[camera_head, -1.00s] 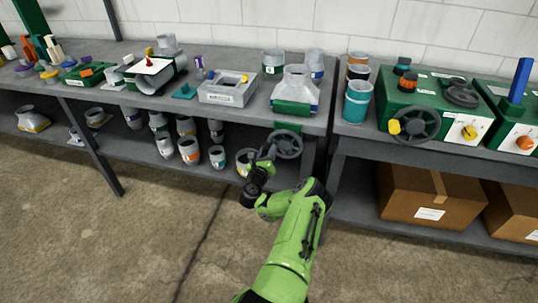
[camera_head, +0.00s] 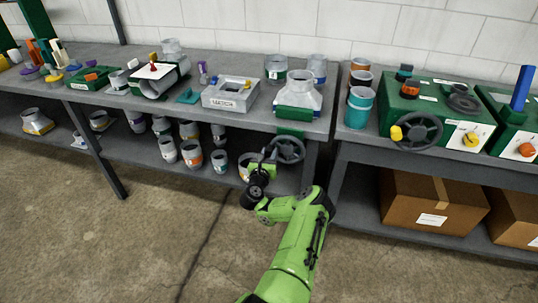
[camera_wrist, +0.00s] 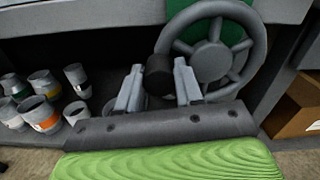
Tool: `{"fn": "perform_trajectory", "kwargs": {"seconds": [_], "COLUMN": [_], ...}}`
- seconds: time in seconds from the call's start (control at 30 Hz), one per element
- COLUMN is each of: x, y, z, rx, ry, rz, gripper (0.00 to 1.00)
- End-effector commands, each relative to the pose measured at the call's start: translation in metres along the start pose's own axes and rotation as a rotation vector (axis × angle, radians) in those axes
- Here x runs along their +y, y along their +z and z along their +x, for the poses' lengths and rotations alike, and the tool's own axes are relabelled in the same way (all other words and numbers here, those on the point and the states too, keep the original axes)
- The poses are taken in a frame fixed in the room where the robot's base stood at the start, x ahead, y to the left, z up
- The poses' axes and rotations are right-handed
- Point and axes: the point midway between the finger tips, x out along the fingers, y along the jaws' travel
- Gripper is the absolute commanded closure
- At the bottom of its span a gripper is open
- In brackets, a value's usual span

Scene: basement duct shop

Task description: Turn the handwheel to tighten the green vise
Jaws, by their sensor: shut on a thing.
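The green vise (camera_head: 296,112) is on the front edge of the left bench, with a grey duct fitting (camera_head: 299,93) at it. Its grey spoked handwheel (camera_head: 289,149) hangs below the bench top and fills the upper right of the wrist view (camera_wrist: 212,60). My gripper (camera_head: 267,156) is at the left side of the wheel's rim. In the wrist view, its two fingers (camera_wrist: 158,82) are shut on the wheel's black knob (camera_wrist: 158,72), one on each side. The vise's jaws are mostly hidden.
Several duct cups (camera_head: 192,153) stand on the lower shelf left of my gripper. A bench leg (camera_head: 309,166) is close right of the wheel. Another green box with a handwheel (camera_head: 417,131) stands on the right bench. The floor in front is clear.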

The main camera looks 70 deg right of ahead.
Motion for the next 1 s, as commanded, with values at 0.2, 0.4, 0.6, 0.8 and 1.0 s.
{"fn": "perform_trajectory", "kwargs": {"seconds": [0.2, 0.4, 0.6, 0.8, 1.0], "x": [0.0, 0.001, 0.008, 0.003, 0.008], "y": [0.002, 0.001, 0.0, 0.002, -0.003], "z": [0.001, 0.0, -0.013, -0.026, -0.046], "rx": [-0.004, -0.003, -0.004, -0.005, 0.009], "ry": [0.0, 0.001, 0.016, 0.007, 0.02], "rz": [0.005, 0.002, -0.004, -0.004, -0.005], "gripper": [0.54, 0.54, 0.54, 0.54, 0.54]}}
